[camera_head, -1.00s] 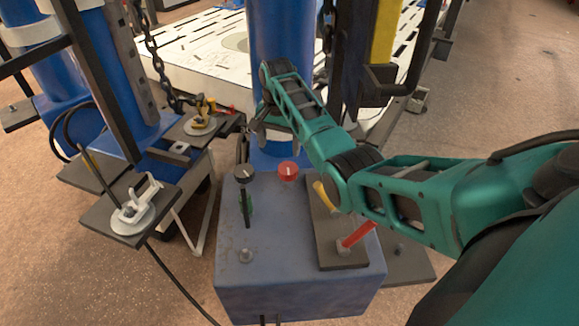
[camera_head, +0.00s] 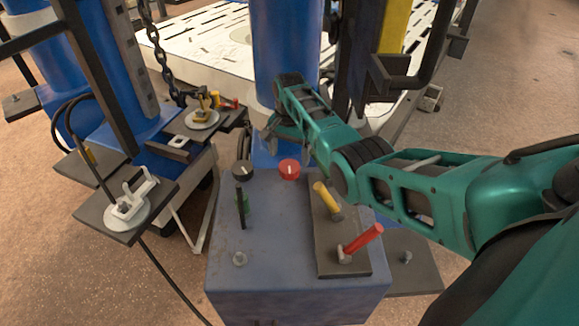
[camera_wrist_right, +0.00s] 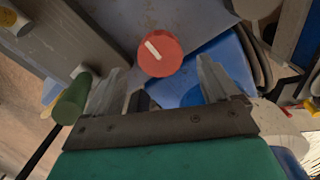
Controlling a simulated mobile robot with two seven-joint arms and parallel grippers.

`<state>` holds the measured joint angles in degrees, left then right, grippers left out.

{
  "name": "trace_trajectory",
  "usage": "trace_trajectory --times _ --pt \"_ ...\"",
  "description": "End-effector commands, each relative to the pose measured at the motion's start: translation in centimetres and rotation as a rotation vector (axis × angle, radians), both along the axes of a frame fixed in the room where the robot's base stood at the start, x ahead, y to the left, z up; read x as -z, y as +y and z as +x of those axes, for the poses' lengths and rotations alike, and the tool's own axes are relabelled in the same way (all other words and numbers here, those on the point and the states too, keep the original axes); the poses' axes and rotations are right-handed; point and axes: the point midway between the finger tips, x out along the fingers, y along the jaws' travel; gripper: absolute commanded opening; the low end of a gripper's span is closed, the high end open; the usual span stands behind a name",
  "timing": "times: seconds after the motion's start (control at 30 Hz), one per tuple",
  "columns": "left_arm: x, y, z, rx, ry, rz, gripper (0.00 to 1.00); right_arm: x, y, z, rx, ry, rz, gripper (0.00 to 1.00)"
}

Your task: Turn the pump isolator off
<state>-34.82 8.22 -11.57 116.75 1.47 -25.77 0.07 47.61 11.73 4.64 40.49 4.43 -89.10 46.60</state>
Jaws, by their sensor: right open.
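A red round knob (camera_head: 289,168) with a white mark sits on top of the blue-grey box at its far edge. A black knob (camera_head: 243,170) with a white mark sits to its left. No readable label shows which one is the pump isolator. My right gripper (camera_head: 271,135) is beyond and above the knobs in the head view, its fingers partly hidden. In the right wrist view my right gripper (camera_wrist_right: 160,68) is open and empty, and the red knob (camera_wrist_right: 160,54) shows between and past its fingertips. Contact is not visible. My left gripper is not in view.
The blue-grey box (camera_head: 285,228) carries a dark plate with yellow (camera_head: 326,196) and red (camera_head: 362,238) handles near my right forearm. A blue column (camera_head: 283,45) rises behind. Clamps on side plates stand further left.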

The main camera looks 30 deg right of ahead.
Motion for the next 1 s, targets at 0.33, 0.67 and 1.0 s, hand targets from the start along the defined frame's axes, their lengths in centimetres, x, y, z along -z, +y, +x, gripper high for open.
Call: trace_trajectory --times 0.33,0.67,1.0 --pt "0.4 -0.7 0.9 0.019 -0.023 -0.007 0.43 4.0 0.0 0.1 -0.001 -0.001 0.000 0.89" --pt "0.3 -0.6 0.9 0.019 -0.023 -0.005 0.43 4.0 0.0 0.0 -0.001 -0.001 0.000 0.86" --pt "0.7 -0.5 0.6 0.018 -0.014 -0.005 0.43 4.0 0.0 0.0 -0.001 -0.001 0.000 0.53"
